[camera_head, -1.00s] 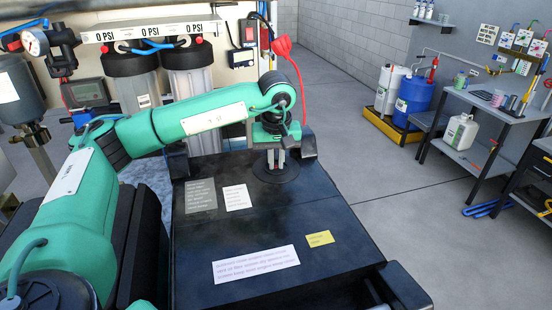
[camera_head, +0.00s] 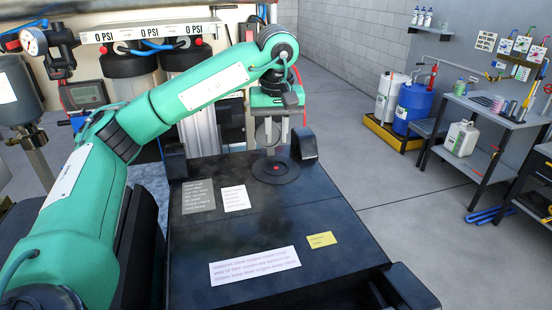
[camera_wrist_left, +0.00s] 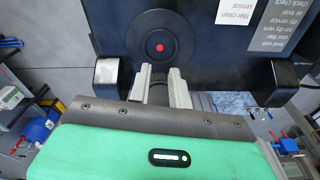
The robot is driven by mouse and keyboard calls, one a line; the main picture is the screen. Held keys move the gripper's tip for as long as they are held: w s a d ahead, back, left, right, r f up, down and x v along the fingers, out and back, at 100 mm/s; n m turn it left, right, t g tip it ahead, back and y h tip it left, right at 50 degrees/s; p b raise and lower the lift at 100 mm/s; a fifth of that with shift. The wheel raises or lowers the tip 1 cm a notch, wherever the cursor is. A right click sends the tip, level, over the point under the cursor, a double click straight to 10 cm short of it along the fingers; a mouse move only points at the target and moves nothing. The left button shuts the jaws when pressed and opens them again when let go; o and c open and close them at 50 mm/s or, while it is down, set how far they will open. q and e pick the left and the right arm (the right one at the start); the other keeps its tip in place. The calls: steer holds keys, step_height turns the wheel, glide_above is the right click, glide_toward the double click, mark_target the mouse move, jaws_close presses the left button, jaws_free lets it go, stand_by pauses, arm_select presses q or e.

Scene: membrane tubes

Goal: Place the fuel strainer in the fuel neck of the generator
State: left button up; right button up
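The generator (camera_head: 225,235) is the large black box in the middle of the head view. The fuel neck (camera_head: 276,170) is a dark round ring on its far top, with a small red spot at its centre. The ring also shows in the left wrist view (camera_wrist_left: 160,24). I cannot tell whether the red spot belongs to the fuel strainer, and I see no strainer clearly elsewhere. My left gripper (camera_head: 271,145) points down above the ring, apart from it. Its two fingers (camera_wrist_left: 161,72) stand apart with a gap between them. My right gripper is not in view.
Two black upright posts (camera_head: 303,145) flank the ring. Paper notes (camera_head: 254,266) lie on the generator top. Filter housings (camera_head: 137,82) stand behind at left.

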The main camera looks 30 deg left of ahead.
arm_select(q)
steer(key=shift+s+d+r, duration=0.1)
steer(key=shift+s+r, duration=0.05)
steer(key=shift+r, duration=1.55)
steer(key=shift+d+f, duration=0.1)
